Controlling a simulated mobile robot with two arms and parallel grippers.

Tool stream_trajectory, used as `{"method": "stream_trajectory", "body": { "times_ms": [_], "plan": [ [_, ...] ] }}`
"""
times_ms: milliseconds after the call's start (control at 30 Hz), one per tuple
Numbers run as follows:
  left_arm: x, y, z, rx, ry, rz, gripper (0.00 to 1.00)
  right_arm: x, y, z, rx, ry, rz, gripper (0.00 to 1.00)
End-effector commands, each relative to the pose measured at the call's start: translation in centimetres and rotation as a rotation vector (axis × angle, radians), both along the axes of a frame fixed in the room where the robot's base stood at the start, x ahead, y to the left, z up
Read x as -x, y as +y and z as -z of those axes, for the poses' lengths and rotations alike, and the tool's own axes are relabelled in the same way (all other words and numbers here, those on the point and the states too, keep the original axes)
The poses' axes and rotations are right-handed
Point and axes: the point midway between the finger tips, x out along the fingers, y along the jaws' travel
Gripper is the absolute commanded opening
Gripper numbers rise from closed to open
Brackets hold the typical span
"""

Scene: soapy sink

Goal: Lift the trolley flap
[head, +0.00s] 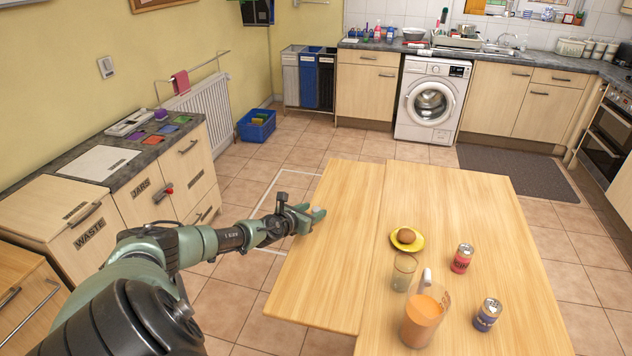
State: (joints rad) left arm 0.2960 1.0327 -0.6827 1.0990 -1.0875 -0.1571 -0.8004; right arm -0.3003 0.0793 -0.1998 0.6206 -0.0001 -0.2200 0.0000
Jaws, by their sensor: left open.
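The trolley flap (335,262) is the pale wooden leaf on the left of the wooden top (450,215). A straight seam divides the two, and the flap looks about level with the top. My left gripper (314,212) is open at the flap's outer left edge, with its green fingertips overlapping the wood in the head view. I cannot tell whether the fingers touch the flap or what lies under it. My right gripper is not in view.
On the top stand a jug of orange drink (423,322), a glass (403,273), a yellow dish with a brown round thing (407,238), a red can (462,259) and a blue can (487,315). The flap is bare. A low cabinet marked WASTE (75,225) stands left.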

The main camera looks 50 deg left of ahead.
Motion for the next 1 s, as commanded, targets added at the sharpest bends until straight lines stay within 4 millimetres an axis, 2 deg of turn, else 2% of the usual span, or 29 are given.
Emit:
{"method": "stream_trajectory", "body": {
  "times_ms": [100, 333, 1000],
  "plan": [
    [2.0, -0.4, -1.1, -0.002, 0.004, 0.002, 0.46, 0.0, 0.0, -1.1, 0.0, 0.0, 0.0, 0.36],
    [4.2, -0.9, -2.0, -0.002, 0.0, 0.0, 0.46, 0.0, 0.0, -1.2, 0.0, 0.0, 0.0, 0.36],
    [4.5, -1.1, -2.1, -0.001, -0.002, -0.001, 0.46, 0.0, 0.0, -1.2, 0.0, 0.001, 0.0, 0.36]
  ]
}}
